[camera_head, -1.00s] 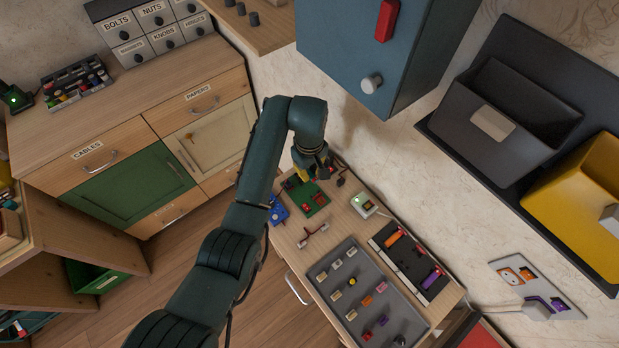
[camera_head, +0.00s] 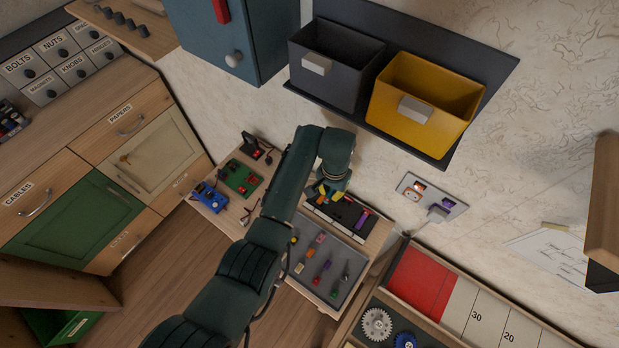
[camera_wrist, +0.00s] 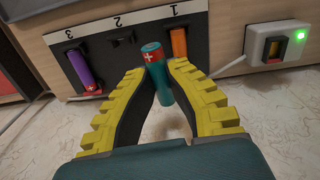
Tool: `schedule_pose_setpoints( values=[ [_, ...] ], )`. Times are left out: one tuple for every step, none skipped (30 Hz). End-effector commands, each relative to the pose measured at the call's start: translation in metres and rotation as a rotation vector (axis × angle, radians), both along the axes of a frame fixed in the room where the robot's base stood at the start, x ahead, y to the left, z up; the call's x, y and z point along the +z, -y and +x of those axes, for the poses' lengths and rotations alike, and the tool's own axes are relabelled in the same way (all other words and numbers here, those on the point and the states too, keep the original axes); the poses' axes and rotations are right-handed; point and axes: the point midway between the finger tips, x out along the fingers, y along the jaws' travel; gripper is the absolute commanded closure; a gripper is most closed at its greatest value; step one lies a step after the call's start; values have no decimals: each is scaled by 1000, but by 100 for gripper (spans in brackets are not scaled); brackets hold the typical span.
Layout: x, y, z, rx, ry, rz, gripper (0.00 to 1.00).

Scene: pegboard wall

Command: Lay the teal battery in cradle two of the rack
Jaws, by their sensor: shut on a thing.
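My gripper (camera_wrist: 155,88) has yellow-padded fingers and is shut on the teal battery (camera_wrist: 161,83), which has a red end with a plus mark. A purple battery (camera_wrist: 80,68) lies in cradle three and an orange battery (camera_wrist: 179,43) in cradle one.
A white box with a green light (camera_wrist: 284,45) stands beside the rack. A grey tray of small coloured parts (camera_head: 327,262) lies in front of it. A green board (camera_head: 241,178) and a blue item (camera_head: 209,197) lie to the left. Dark and yellow bins (camera_head: 425,103) hang above.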

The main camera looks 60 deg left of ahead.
Motion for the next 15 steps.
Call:
schedule_pose_setpoints(
  values=[
    [6,10,7,-21,0,1,100],
    [6,15,10,-33,1,2,100],
    [9,21,15,-47,2,2,100],
    [11,25,18,-57,1,2,100],
    [12,28,21,-64,1,2,100],
    [13,30,23,-70,1,1,100],
    [12,31,24,-72,1,1,100],
    [11,33,24,-74,0,0,100],
    [9,33,25,-75,0,0,100],
    [6,33,24,-75,0,0,100],
    [4,33,24,-74,0,0,100],
    [0,33,24,-74,0,0,100],
    [-3,33,24,-74,0,0,100],
    [-6,33,24,-74,1,1,100],
    [-11,33,24,-73,1,1,100]
  ],
)
